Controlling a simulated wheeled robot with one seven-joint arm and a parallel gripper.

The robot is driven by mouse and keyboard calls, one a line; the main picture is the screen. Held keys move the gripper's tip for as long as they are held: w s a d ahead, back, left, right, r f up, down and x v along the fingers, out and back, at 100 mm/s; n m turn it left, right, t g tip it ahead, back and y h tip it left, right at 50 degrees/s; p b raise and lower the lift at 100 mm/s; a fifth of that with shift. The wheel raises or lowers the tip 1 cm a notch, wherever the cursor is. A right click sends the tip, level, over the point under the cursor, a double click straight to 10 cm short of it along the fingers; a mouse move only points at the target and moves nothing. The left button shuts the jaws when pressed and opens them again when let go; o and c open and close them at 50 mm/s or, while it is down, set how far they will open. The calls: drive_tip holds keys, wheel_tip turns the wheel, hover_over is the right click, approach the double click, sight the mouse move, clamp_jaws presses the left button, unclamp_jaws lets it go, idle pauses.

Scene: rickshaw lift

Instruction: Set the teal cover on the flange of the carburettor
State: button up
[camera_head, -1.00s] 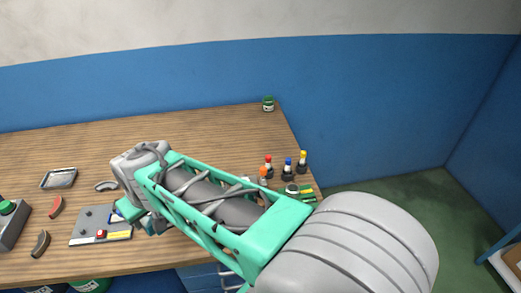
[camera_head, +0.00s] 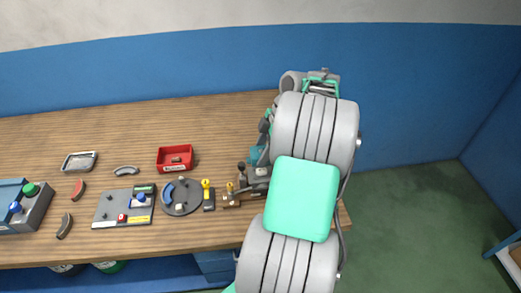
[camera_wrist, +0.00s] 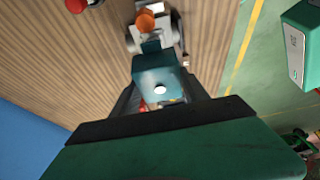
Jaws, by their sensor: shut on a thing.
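The teal cover (camera_wrist: 158,70) is a small box with a pale round spot on its near face. In the wrist view my gripper (camera_wrist: 159,84) is shut on it, with a dark finger on each side. A grey metal body with an orange knob (camera_wrist: 146,20) stands just beyond the cover and looks like the carburettor. In the head view the teal cover (camera_head: 256,155) shows beside my arm, close above the grey carburettor (camera_head: 257,175) at the bench's right end. My arm hides part of both. I cannot tell whether the cover touches the flange.
A red bin (camera_head: 175,158), a grey round plate (camera_head: 181,197) and a grey board (camera_head: 122,207) lie to the left. A yellow-topped tool (camera_head: 208,194) stands near the carburettor. The back left of the wooden bench (camera_head: 100,135) is clear.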

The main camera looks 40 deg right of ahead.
sight(260, 170)
drive_tip(key=shift+f+b, duration=2.65)
drive_tip(key=shift+f, duration=0.6)
drive_tip(key=shift+f+b, duration=0.35)
drive_tip(key=shift+b, duration=0.4)
drive_tip(key=o, duration=1.5)
drive_tip(key=shift+o, duration=0.2)
drive_tip(key=o, duration=0.4)
drive_tip(key=shift+c, duration=0.2)
